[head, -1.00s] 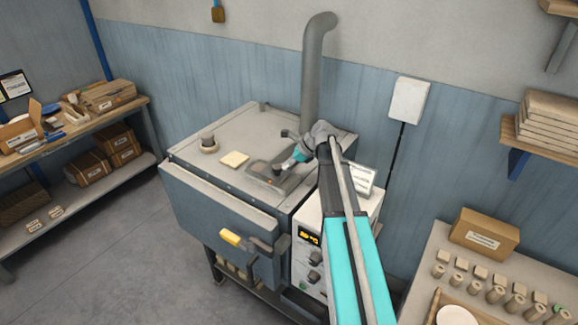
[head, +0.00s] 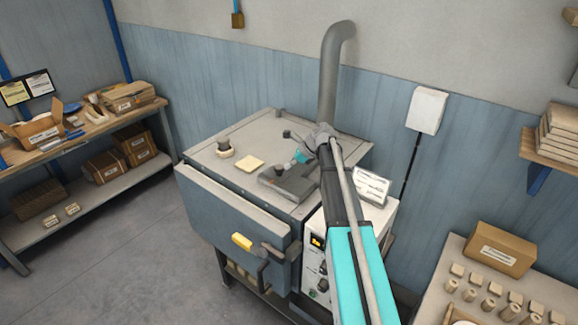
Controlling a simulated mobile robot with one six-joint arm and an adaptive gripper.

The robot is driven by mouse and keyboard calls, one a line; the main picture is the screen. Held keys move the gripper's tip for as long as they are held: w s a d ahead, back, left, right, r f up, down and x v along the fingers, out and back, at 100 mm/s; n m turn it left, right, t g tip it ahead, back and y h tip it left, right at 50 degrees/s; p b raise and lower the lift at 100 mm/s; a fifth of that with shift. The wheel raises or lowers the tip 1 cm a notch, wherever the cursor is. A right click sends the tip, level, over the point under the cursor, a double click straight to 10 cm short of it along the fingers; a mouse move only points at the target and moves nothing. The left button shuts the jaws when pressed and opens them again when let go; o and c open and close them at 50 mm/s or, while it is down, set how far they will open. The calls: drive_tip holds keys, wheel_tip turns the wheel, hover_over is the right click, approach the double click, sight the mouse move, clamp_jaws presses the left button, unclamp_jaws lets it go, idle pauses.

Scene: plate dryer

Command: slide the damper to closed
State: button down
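The plate dryer is a grey-blue box (head: 236,222) with a pale flat top, standing in the middle of the head view. A dark grey damper plate (head: 292,190) lies on the right part of its top, in front of the grey flue pipe (head: 328,80). A small dark raised part (head: 279,169) shows at the plate's left end. My gripper (head: 290,166) reaches down from the right to the back of the plate, at or just above it. Its fingers are too small and partly hidden to tell if they touch or grip anything.
A white control box (head: 315,255) stands against the dryer's right side. Shelves (head: 90,140) stand left, a table (head: 435,265) right.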

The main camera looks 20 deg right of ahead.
drive_tip(key=d, duration=0.1)
drive_tip(key=s+d, duration=0.2)
drive_tip(key=shift+d+r+p, duration=0.25)
drive_tip(key=shift+r+p, duration=0.1)
drive_tip(key=shift+r, duration=0.05)
drive_tip(key=p+v, duration=0.7)
drive_tip(key=v, duration=0.2)
drive_tip(key=shift+s+d+r, duration=0.15)
drive_tip(key=shift+d+r, duration=0.05)
drive_tip(key=s+a+f+n+g+h, duration=0.35)
drive_tip(key=s+a+n+h, duration=0.35)
drive_tip(key=s+a+n, duration=1.6)
wheel_tip(320, 180, down, 24)
drive_tip(key=s+d+b, duration=0.1)
drive_tip(key=b, duration=2.2)
drive_tip(key=shift+s+d+n, duration=0.25)
drive_tip(key=shift+d+n, duration=0.1)
drive_tip(key=shift+n, duration=0.05)
drive_tip(key=shift+s+f+g, duration=0.1)
drive_tip(key=shift+g, duration=0.15)
